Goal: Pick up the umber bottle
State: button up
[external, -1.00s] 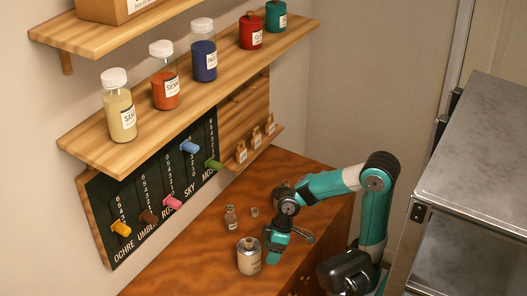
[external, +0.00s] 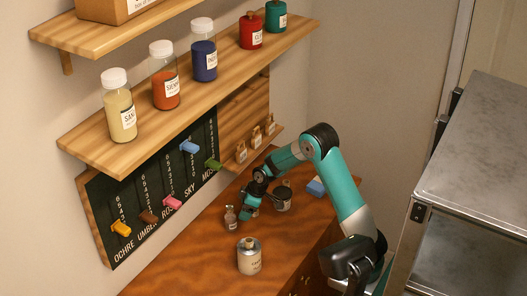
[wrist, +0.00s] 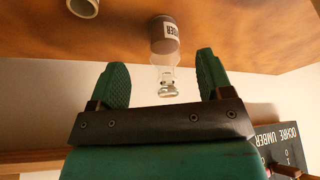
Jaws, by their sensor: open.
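The umber bottle (external: 230,218) is a small clear bottle with brownish content, upright on the wooden table below the slider board. In the wrist view the umber bottle (wrist: 166,38) shows its white UMBER label, with its clear neck and stopper between the finger lines. My gripper (external: 249,209) is just right of the bottle in the external view. In the wrist view my gripper (wrist: 162,62) is open, with one green finger on each side of the bottle's neck and a gap to both. Nothing is held.
A dark-lidded jar (external: 284,201) and a blue-and-white item (external: 316,187) are behind the gripper. The slider board (external: 160,190) and small shelf (external: 255,150) are close at the left. A long shelf (external: 190,110) hangs above.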

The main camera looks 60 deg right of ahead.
aim_at(231, 212)
jog(key=w+a, duration=0.1)
jog(key=w, duration=0.1)
jog(key=w+a+p, duration=0.1)
jog(key=w, duration=0.1)
jog(key=shift+a+r, duration=0.1)
jog(key=x, duration=0.3)
jog(key=shift+c, duration=0.3)
grip_shut()
